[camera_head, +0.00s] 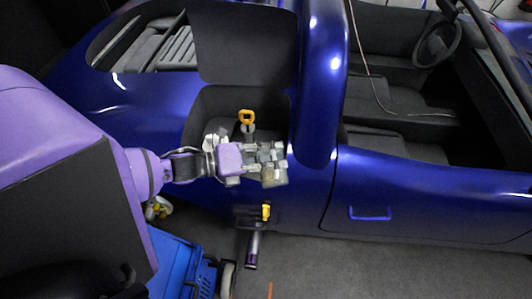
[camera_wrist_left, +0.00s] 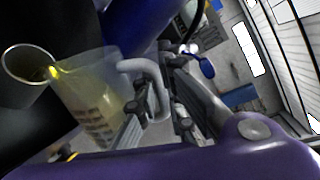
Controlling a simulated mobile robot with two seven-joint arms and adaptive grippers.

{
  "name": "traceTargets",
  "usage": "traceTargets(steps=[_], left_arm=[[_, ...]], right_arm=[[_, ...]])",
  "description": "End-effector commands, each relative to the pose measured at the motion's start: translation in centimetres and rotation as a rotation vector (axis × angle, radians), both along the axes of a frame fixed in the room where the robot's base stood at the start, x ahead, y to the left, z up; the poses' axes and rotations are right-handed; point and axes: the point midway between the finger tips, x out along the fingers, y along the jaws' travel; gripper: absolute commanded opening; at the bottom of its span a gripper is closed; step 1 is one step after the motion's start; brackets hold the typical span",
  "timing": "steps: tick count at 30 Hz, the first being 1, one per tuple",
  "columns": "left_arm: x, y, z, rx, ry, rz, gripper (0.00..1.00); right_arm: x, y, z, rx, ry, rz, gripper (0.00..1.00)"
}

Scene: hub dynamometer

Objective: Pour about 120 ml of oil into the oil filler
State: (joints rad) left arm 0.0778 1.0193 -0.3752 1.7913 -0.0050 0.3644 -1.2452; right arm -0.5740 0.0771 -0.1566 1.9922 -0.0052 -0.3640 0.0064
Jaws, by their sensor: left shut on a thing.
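My left gripper (camera_head: 262,160) is shut on a clear jug (camera_head: 274,179) over the dark open bay in the car's blue side. In the left wrist view the jug (camera_wrist_left: 92,98) is tilted and holds yellowish oil (camera_wrist_left: 95,118); its handle (camera_wrist_left: 150,85) is by the gripper fingers. A round metal-rimmed opening (camera_wrist_left: 27,64), which looks like the oil filler, lies beside the jug's lip. A bright yellow spot (camera_wrist_left: 53,72) shows at the lip; I cannot tell whether it is flowing oil. My right gripper is not in view.
A raised dark flap (camera_head: 247,42) is above the bay. A dark tube with a yellow top (camera_head: 254,246) is below it. A blue wheeled unit (camera_head: 185,268) stands at the lower left. Grey floor is clear at the lower right.

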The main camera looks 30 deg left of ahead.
Motion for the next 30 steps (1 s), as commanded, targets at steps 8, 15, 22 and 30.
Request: traceTargets(steps=[8,15,22,30], left_arm=[[0.20,0.16,0.27,-0.015,0.015,-0.001,0.00],[0.36,0.26,0.47,-0.031,0.030,-0.002,0.00],[0.52,0.46,0.67,-0.047,0.047,-0.002,0.00],[0.80,0.73,0.89,-0.068,0.069,-0.001,0.00]], right_arm=[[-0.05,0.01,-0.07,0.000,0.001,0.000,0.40],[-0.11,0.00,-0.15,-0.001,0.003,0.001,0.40],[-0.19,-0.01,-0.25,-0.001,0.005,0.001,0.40],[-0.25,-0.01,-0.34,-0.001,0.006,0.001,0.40]])
